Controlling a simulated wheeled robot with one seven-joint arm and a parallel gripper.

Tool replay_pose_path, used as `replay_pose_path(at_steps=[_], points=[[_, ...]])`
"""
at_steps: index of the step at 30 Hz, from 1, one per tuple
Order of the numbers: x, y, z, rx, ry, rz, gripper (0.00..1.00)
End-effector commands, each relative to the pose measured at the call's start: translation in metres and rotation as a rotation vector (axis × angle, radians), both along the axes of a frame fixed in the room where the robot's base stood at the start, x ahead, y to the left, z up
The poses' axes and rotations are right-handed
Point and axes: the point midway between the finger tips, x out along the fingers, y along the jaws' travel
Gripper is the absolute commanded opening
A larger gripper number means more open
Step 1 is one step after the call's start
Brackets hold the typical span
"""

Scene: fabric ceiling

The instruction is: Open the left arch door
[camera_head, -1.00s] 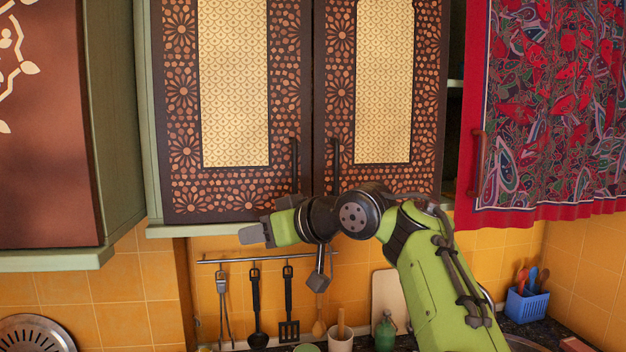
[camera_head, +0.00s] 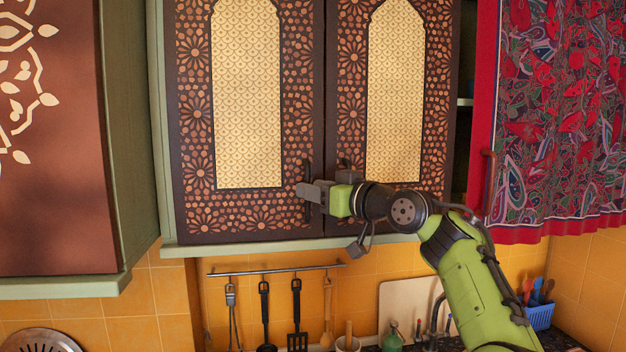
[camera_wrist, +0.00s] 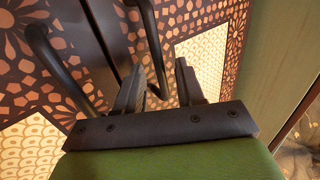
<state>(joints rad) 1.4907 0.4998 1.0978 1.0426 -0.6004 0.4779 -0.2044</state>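The left arch door (camera_head: 240,215) is dark brown with orange cut-out patterns and a cream arched panel. It is closed, flush with the right arch door (camera_head: 345,90). Its dark bar handle (camera_head: 307,172) stands at its lower right edge. My gripper (camera_head: 315,191) is at this handle, pointing left, and partly hides it. In the wrist view my gripper (camera_wrist: 160,68) has its two fingers apart. The left door's handle (camera_wrist: 152,40) runs down between them. Contact with either finger cannot be told. The right door's handle (camera_wrist: 50,60) lies outside the fingers, to the left.
A brown cabinet door (camera_head: 50,180) is at the left and a red patterned curtain (camera_head: 555,120) at the right. Utensils hang from a rail (camera_head: 275,270) below. A cutting board (camera_head: 405,305) stands at the backsplash.

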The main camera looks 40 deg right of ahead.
Motion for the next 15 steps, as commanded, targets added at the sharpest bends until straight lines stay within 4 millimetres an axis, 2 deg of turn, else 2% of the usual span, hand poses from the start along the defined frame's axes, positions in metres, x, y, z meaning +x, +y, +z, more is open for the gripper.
replay_pose_path(at_steps=[3,11,15], points=[[0.0098,0.0017,0.0016,0.0,0.0,0.001,0.38],[0.011,0.0013,-0.0007,0.0,0.0,-0.001,0.36],[0.0108,0.0013,-0.0008,0.0,0.001,-0.001,0.15]])
